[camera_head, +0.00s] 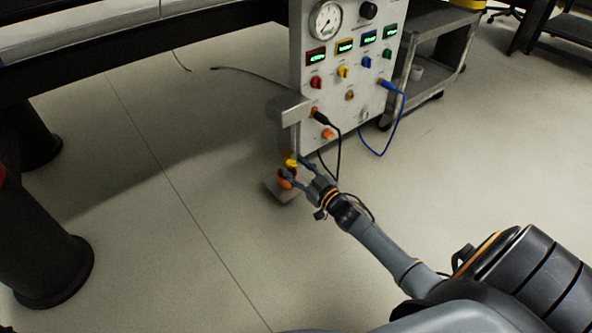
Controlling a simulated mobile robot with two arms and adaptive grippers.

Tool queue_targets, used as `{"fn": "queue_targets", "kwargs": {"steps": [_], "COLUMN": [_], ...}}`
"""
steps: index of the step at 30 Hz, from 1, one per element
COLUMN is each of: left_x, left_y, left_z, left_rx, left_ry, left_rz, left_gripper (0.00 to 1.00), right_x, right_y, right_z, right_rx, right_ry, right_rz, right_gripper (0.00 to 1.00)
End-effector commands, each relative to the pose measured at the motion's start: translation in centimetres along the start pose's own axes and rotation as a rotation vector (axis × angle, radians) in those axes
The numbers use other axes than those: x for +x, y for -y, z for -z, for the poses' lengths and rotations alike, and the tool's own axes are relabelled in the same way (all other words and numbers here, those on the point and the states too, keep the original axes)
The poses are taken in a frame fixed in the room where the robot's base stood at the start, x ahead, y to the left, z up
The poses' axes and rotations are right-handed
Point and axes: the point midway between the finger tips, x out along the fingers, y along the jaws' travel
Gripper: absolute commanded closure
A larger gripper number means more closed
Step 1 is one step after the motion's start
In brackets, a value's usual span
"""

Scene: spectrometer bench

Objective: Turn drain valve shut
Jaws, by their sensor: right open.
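The panel (340,95) stands upright at the top centre, with a gauge, small displays and coloured knobs. Below its left edge is a small fitting with a yellow top (291,162) and an orange-red part (286,178), above a pale block (281,191) near the floor. I cannot tell for certain that this is the drain valve, or how far it is turned. My right gripper (293,168) is open, with its fingers at the fitting, one on either side. Contact cannot be told. My left gripper is not in view.
A black cable (338,150) and a blue cable (401,110) hang from the panel near my right arm. A grey cart (440,60) stands behind right. Thick black legs (50,260) stand at the left. The floor between is clear.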

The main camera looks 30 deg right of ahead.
Motion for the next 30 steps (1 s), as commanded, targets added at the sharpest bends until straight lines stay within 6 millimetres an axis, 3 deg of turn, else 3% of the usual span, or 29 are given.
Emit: {"fn": "queue_targets", "kwargs": {"steps": [3,10,17,30], "left_x": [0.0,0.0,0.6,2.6], "left_y": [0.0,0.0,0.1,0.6], "left_z": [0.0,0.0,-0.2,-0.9], "left_rx": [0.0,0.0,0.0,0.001], "left_ry": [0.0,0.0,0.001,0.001], "left_rz": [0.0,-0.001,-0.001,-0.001], "left_gripper": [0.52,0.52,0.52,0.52], "right_x": [0.0,0.0,0.0,0.0], "right_y": [0.0,0.0,0.0,0.0], "right_z": [0.0,0.0,0.2,0.1], "right_rx": [0.0,0.0,-0.045,-0.47], "right_ry": [0.0,0.0,-0.001,0.0], "right_rz": [0.0,0.0,0.0,0.001], "right_gripper": [0.54,1.0,1.0,1.0]}}
